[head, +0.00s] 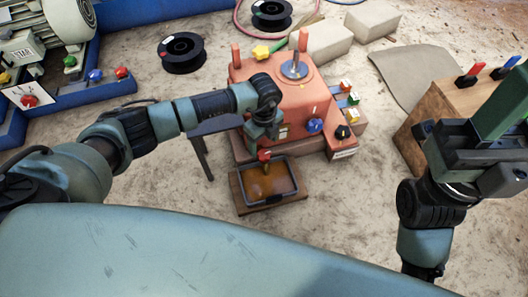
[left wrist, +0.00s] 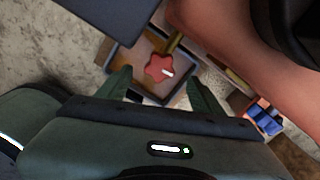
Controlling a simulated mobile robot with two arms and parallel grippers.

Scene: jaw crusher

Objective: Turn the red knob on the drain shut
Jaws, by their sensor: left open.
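The red knob (head: 264,155) sits low on the front of the orange-red crusher housing (head: 285,100), above a tray of brown liquid. In the left wrist view the red knob (left wrist: 158,67) is star-shaped with a white mark, beside a brass-coloured drain pipe (left wrist: 176,40). My left gripper (head: 263,143) is right at the knob. In the left wrist view its fingers (left wrist: 160,84) are open, one on each side below the knob, and I see no clear contact. My right gripper (head: 500,112) is off to the right, away from the drain; its jaw gap is unclear.
The dark-rimmed tray (head: 249,192) stands on a wooden board (head: 240,202) under the knob. A blue knob (head: 314,125) and several coloured buttons are on the housing's right. A wooden box (head: 423,112) with levers stands at right. Black spools (head: 181,53) lie behind.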

